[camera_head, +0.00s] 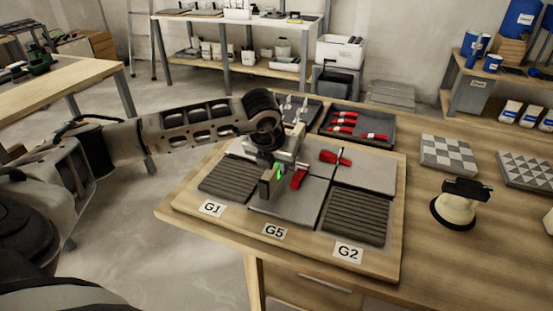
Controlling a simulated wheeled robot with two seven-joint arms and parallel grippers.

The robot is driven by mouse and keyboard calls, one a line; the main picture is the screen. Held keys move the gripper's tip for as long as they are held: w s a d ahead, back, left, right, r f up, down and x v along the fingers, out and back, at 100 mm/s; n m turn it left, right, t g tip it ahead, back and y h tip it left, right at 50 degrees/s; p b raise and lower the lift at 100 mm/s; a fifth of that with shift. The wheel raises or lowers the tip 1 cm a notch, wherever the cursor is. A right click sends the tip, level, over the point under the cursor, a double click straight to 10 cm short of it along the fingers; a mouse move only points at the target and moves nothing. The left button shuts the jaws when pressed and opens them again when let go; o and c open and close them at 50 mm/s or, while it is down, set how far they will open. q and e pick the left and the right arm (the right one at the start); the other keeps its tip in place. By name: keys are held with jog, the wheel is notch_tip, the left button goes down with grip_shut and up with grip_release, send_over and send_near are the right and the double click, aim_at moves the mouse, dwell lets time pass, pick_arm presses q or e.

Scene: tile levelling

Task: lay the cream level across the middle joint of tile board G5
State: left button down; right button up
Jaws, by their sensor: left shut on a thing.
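The wooden base (183,207) carries three grey tile boards labelled G1 (211,208), G5 (274,232) and G2 (348,252). Tile board G5 (284,207) is the middle one; my left gripper hides much of its middle and back. My left gripper (279,172) is above board G5, pointing down, shut on a narrow bar that I take for the cream level (267,184). A bright green patch shows beside the bar. I cannot tell whether the bar touches the tiles. A red piece (299,178) is just right of the gripper. My right gripper is out of view.
A red clip (335,157) lies on the back right tiles. A tray (380,138) with several red-and-white tools stands behind. A cream suction lifter with a black handle (456,203) and patterned tile panels (449,155) are to the right. Bare bench top lies between.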

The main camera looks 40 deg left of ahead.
pick_arm(q)
jog(key=shift+f, duration=0.7)
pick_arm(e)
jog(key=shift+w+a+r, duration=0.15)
pick_arm(q)
jog(key=shift+f+b, duration=0.2)
jog(key=shift+b, duration=0.25)
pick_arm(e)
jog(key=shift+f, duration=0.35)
pick_arm(q)
jog(key=c, duration=1.2)
grip_release()
